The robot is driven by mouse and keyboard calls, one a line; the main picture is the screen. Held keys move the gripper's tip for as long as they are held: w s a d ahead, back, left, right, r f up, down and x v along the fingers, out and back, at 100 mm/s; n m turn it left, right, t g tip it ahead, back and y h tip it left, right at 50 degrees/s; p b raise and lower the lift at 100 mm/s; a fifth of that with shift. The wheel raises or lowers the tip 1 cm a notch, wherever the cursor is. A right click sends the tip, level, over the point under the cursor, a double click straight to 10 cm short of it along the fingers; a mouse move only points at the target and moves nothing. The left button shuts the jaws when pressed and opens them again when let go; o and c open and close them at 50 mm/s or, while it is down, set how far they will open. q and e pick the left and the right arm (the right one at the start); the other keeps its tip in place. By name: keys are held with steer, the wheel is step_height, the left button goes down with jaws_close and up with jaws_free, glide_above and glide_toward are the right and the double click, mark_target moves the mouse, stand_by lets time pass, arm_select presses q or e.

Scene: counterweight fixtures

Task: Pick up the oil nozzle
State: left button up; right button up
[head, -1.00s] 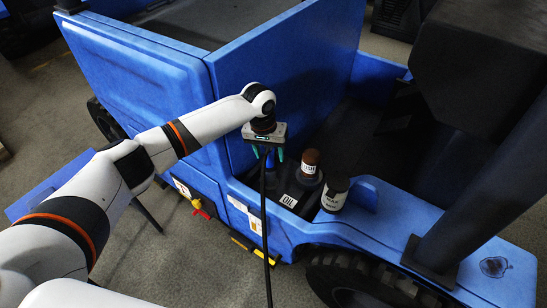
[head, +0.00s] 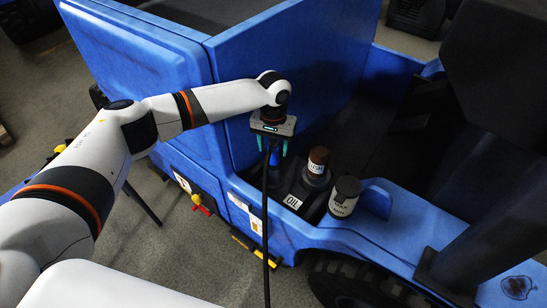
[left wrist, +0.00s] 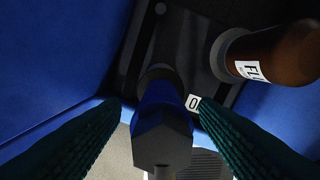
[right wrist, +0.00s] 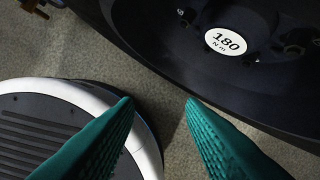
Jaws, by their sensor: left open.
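The oil nozzle is blue; its body (head: 275,158) stands in the dark recess of the blue vehicle beside a white OIL label (head: 292,202). In the left wrist view the nozzle (left wrist: 162,135) shows as a faceted blue and dark body between the two fingers. My left gripper (head: 274,147) points down over the nozzle with its teal fingers open, one on each side. A gap shows between fingers and nozzle in the left wrist view (left wrist: 161,106). My right gripper (right wrist: 160,101) is open and empty near a dark wheel.
A brown-capped bottle (head: 317,162) labelled FLUID and a dark-lidded jar (head: 344,197) stand right of the nozzle. A black hose (head: 265,230) hangs down in front of the vehicle. A blue panel (head: 290,60) rises behind. The wheel's hub is marked 180 N m (right wrist: 230,41).

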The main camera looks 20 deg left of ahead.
mark_target(273, 160)
arm_select(q)
steer(key=shift+f, duration=1.55)
arm_select(e)
steer(key=shift+w+r, duration=0.25)
steer(key=shift+r, duration=0.35)
steer(key=shift+w+r, duration=0.2)
steer(key=shift+r, duration=0.4)
arm_select(q)
steer(key=shift+c, duration=0.6)
jaws_close()
arm_select(e)
steer(key=shift+a, duration=0.1)
